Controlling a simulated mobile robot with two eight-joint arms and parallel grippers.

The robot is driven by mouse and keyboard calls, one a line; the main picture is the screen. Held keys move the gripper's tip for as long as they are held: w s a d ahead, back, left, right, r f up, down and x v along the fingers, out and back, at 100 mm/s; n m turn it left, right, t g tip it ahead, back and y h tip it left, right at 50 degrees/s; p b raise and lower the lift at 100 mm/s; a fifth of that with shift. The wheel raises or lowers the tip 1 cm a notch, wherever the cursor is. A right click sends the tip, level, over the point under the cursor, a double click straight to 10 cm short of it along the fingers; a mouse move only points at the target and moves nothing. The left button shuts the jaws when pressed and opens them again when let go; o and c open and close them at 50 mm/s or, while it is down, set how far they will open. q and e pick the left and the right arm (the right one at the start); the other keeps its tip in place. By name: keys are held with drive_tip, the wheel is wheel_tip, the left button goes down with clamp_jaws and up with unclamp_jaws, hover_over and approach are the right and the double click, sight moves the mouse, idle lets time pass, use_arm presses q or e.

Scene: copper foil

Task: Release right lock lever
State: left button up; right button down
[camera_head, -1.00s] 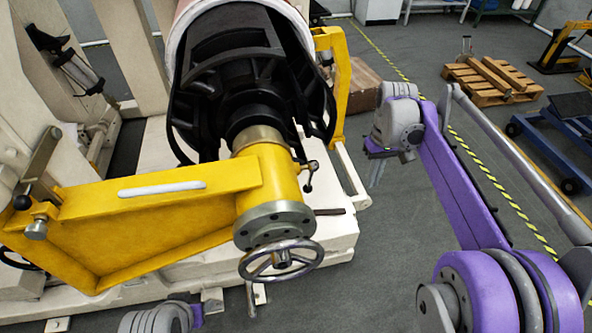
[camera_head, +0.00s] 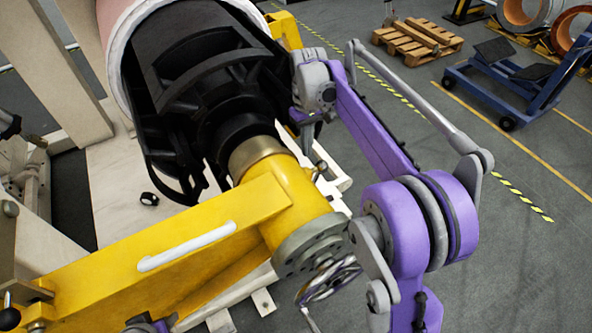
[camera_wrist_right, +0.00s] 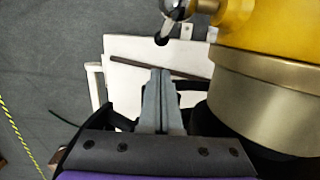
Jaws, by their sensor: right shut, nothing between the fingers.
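The right lock lever (camera_head: 321,169) is a small metal lever on the side of the yellow cylinder (camera_head: 295,205), just past the brass collar. In the right wrist view the lever (camera_wrist_right: 172,16) hangs at the top with its black ball knob (camera_wrist_right: 161,40). My right gripper (camera_head: 308,140) is between the black drum and the lever, partly hidden by its own wrist. In the right wrist view its fingers (camera_wrist_right: 160,75) are together and empty, pointing at the knob, with a gap between.
The brass collar (camera_wrist_right: 262,98) is close to the right of my right fingers. A black expanding drum (camera_head: 200,95) stands left of the wrist. A handwheel (camera_head: 328,280) is below the cylinder. Open floor (camera_head: 480,230) lies to the right.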

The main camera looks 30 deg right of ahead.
sight(316, 179)
drive_tip(key=shift+s+d, duration=0.15)
wheel_tip(316, 179, down, 10)
drive_tip(key=s, duration=0.1)
drive_tip(key=shift+a+b, duration=0.3)
drive_tip(key=shift+b, duration=0.15)
drive_tip(key=shift+s, duration=0.2)
